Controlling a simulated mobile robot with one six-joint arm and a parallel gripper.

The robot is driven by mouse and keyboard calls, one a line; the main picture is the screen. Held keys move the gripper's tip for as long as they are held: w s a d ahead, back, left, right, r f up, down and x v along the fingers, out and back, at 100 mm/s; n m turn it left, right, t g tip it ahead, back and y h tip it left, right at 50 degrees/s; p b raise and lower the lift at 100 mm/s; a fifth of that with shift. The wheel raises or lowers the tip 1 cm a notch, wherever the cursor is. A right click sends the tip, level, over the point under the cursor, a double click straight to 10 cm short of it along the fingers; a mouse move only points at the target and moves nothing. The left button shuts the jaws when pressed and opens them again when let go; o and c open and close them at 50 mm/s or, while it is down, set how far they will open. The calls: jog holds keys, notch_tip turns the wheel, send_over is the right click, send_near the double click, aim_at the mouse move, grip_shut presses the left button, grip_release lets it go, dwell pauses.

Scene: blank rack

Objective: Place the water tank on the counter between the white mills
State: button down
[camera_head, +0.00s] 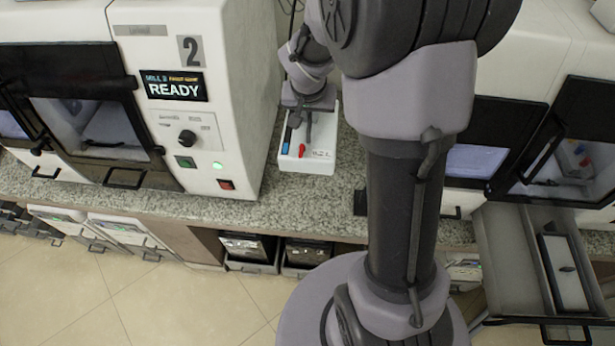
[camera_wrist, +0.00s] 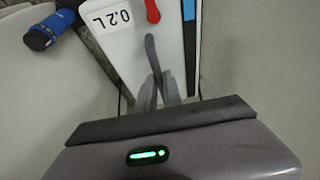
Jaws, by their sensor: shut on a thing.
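The water tank (camera_head: 313,164) is a white box with a "0.2 L" label and red and blue parts on top. In the head view it is over the granite counter (camera_head: 300,205), between the left white mill (camera_head: 215,120) and my arm. Whether its base touches the counter I cannot tell. My gripper (camera_head: 308,122) is above the tank, shut on its dark handle. The wrist view shows the tank (camera_wrist: 120,45) with its label upside down and my gripper's fingers (camera_wrist: 160,92) at the handle. The right white mill (camera_head: 545,90) is partly hidden by my arm.
A blue and black cylinder (camera_wrist: 48,32) lies near the tank in the wrist view. A drawer (camera_head: 500,265) stands open at right, and bins (camera_head: 250,252) sit under the counter. Bare counter shows in front of the tank.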

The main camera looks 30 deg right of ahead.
notch_tip(320, 180, down, 18)
jog(key=b, duration=1.3)
jog(key=shift+s+f, duration=0.15)
jog(key=shift+f, duration=0.15)
jog(key=c, duration=1.8)
grip_release()
jog(key=o, duration=0.3)
